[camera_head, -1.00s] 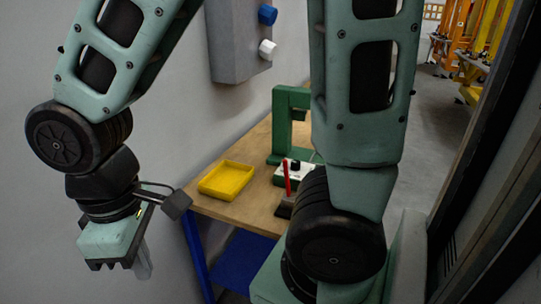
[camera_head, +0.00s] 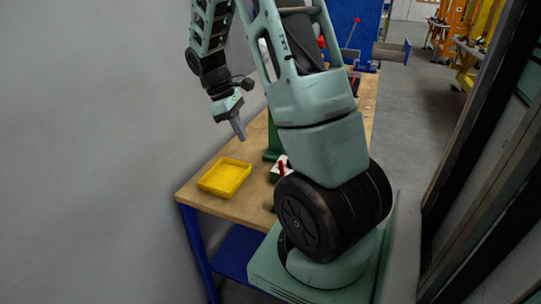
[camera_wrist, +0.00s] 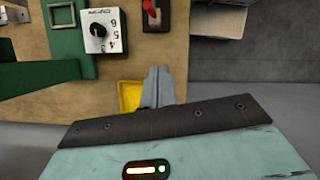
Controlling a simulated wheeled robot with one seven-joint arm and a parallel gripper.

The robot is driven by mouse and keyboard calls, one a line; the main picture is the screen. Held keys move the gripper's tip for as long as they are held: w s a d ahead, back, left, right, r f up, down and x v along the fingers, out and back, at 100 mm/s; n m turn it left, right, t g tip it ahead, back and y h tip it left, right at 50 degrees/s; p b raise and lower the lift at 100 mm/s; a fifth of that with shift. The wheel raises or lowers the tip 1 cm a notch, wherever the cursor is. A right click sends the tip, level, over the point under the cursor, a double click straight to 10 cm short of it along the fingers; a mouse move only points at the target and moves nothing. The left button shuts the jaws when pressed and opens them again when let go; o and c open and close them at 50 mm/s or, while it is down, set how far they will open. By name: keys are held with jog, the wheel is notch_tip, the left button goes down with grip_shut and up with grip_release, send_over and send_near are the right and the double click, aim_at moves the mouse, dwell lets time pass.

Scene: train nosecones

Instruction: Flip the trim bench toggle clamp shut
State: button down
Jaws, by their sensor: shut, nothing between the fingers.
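My gripper (camera_head: 239,130) is shut and empty, pointing down above the bench's left side, well apart from the clamp. Its fingers (camera_wrist: 158,88) also show in the wrist view, over a yellow tray.
The yellow tray (camera_head: 224,177) lies on the wooden bench (camera_head: 240,207). A white dial box (camera_wrist: 100,30) and a green frame (camera_wrist: 62,40) stand beside the clamp. A blue fixture (camera_head: 355,22) stands at the bench's far end. A grey wall runs along the left.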

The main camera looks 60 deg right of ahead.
jog(key=shift+s+d, duration=0.2)
jog(key=shift+d, duration=0.25)
jog(key=s+d+f+p, duration=0.1)
jog(key=s+f+p, duration=0.3)
jog(key=s+f, duration=0.3)
jog(key=shift+s+d+f, duration=0.25)
jog(key=shift+d+f, duration=0.15)
jog(key=shift+f, duration=0.45)
